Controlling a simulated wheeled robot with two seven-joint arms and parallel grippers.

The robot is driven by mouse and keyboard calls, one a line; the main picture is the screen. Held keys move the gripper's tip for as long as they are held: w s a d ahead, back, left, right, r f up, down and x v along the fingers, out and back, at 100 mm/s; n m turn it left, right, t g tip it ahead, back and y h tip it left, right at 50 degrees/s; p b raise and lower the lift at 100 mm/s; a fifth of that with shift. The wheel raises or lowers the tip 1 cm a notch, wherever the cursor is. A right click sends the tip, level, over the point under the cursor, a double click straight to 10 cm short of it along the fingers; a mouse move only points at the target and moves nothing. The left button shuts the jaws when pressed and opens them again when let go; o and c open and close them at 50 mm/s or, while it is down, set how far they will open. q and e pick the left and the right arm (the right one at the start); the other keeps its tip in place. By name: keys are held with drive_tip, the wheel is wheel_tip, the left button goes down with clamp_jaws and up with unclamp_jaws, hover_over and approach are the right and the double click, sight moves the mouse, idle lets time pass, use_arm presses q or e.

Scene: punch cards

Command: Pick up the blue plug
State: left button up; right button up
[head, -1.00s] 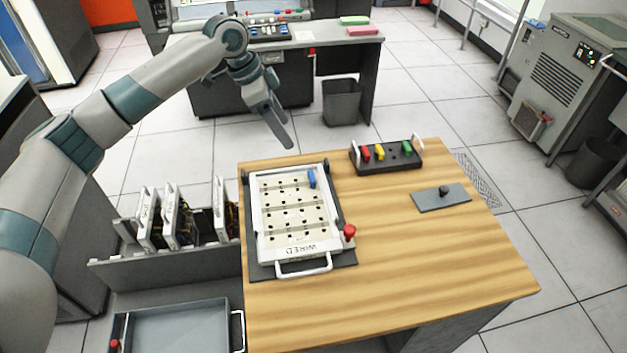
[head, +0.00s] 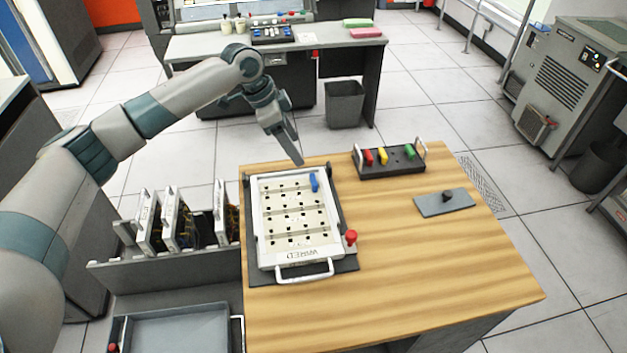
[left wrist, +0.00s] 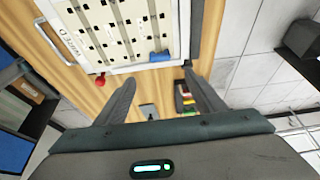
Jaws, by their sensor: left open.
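The blue plug (head: 314,182) stands in the top right part of the white pegboard panel (head: 262,232), which is marked "WIRED" and lies on the wooden table. The plug also shows in the left wrist view (left wrist: 160,57), near the panel's edge. My left gripper (head: 297,161) is above the table's back edge, just behind and above the plug, pointing down. In the left wrist view its two fingers (left wrist: 155,82) are spread with nothing between them, and the plug appears beyond the gap. My right gripper is in neither view.
A dark rack (head: 391,167) with red, yellow and green plugs stands at the table's back. A grey plate with a black knob (head: 444,203) lies to its right. A red knob (head: 351,237) stands beside the panel. The table's front right is clear.

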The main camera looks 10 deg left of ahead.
use_arm(q)
drive_tip(key=p, duration=0.2)
hover_over(312, 179)
drive_tip(key=a, duration=0.2)
wheel_tip(312, 179, down, 6)
drive_tip(key=f, duration=0.1)
drive_tip(key=shift+s+d+f, duration=0.2)
drive_tip(key=shift+s, duration=0.15)
drive_tip(key=shift+d+f+p, duration=0.1)
drive_tip(key=shift+f+p, duration=0.3)
drive_tip(key=shift+p, duration=0.15)
drive_tip(key=p+x, duration=0.2)
drive_tip(key=x, duration=0.1)
drive_tip(key=shift+f, duration=0.75)
drive_tip(key=c, duration=1)
